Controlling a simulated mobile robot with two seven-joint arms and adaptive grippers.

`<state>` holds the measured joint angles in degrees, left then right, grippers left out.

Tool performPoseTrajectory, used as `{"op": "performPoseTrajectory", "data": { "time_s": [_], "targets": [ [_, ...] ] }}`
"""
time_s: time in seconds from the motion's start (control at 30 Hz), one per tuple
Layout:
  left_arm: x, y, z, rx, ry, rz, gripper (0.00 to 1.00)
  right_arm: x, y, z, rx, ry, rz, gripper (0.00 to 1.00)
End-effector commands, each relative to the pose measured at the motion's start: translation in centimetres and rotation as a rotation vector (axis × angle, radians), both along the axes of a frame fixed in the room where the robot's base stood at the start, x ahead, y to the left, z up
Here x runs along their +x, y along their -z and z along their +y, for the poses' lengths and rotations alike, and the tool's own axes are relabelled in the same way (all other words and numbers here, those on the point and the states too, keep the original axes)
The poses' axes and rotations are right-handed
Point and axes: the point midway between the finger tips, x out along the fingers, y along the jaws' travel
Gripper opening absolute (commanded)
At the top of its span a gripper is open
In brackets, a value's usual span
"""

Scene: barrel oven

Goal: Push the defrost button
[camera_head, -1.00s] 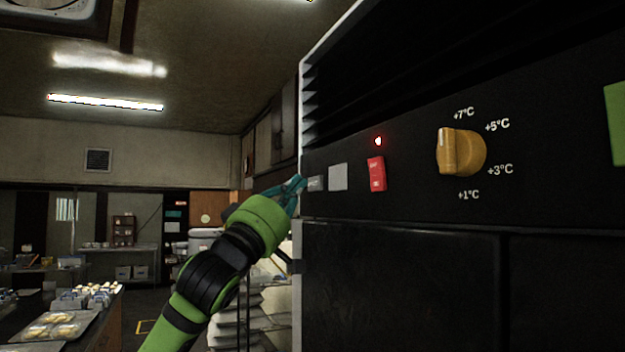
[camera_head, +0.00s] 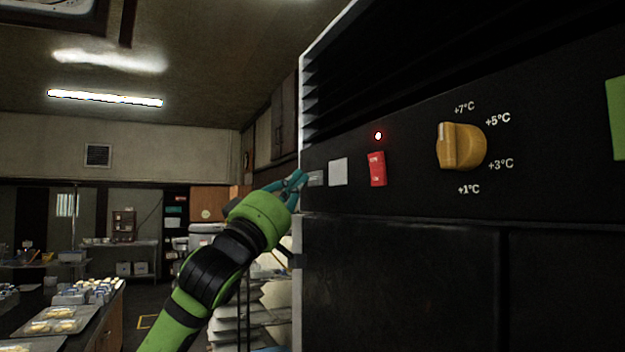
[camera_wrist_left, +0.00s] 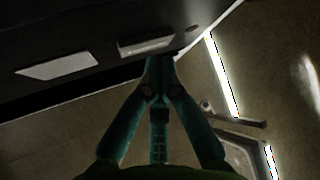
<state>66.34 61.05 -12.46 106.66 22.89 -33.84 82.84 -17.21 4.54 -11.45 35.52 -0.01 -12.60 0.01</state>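The black control panel (camera_head: 410,195) fills the right of the head view. At its left end is a small grey button (camera_head: 316,178), which I take to be the defrost button; its lettering is too small to read. In the left wrist view the grey button (camera_wrist_left: 146,44) is just beyond my fingertips. My left gripper (camera_head: 300,179) is at the panel's left edge beside this button. In the wrist view the left gripper (camera_wrist_left: 160,62) has its fingers together and nothing between them. Whether the tips touch the button cannot be told. My right gripper is not in view.
A pale square plate (camera_head: 338,171), a red switch (camera_head: 377,169), a lit red lamp (camera_head: 378,136) and a yellow temperature knob (camera_head: 461,147) lie right of the button. Vent slats are above. At lower left, a counter carries a tray (camera_head: 50,328).

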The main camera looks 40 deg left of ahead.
Motion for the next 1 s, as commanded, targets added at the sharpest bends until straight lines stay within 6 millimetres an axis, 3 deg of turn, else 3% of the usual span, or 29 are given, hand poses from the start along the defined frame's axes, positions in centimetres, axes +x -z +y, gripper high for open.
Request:
{"op": "performPoseTrajectory", "data": {
  "time_s": [1.0],
  "targets": [
    [0.8, 0.02, -0.4, 0.0, -0.001, 0.001, 0.0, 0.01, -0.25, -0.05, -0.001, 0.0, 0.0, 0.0]
  ]
}}
